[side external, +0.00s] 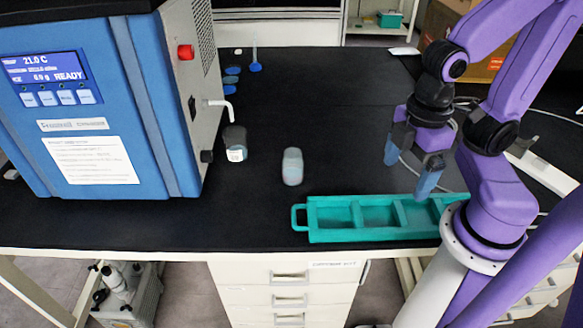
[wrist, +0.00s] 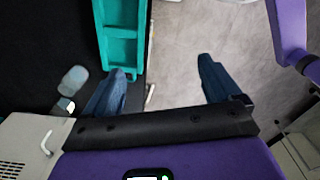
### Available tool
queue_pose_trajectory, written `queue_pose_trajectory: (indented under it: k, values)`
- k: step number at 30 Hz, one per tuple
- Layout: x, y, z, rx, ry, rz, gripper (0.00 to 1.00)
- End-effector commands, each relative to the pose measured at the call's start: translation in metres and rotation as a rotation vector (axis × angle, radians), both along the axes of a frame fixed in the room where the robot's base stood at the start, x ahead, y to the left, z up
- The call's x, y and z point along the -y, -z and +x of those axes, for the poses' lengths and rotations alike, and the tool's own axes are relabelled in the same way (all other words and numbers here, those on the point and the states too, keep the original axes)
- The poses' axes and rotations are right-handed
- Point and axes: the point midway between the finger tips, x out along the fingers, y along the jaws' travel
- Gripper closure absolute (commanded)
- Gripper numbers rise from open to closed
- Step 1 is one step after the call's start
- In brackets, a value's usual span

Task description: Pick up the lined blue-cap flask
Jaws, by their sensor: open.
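I cannot make out a blue cap or lines on either. My gripper (side external: 409,174) is open and empty, to the right of both flasks and above the teal rack's right part. Its two blue fingers are wide apart in the wrist view (wrist: 163,72).
A teal rack (side external: 300,219) with open compartments lies along the bench's front edge. The blue freeze dryer (side external: 150,110) stands at the left, with a white spout (side external: 218,103) sticking out.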

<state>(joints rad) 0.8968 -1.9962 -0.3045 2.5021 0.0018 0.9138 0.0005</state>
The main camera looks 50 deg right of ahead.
Motion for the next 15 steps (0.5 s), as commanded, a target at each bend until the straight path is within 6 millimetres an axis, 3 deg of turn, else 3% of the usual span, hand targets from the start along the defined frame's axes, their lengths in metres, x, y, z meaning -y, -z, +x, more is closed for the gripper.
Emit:
queue_pose_trajectory:
  k: [7, 15]
  values:
    - [0.005, 0.009, 0.006, 0.010, -0.028, -0.074, 0.09]
    - [0.030, 0.048, 0.049, 0.106, -0.238, -0.475, 0.09]
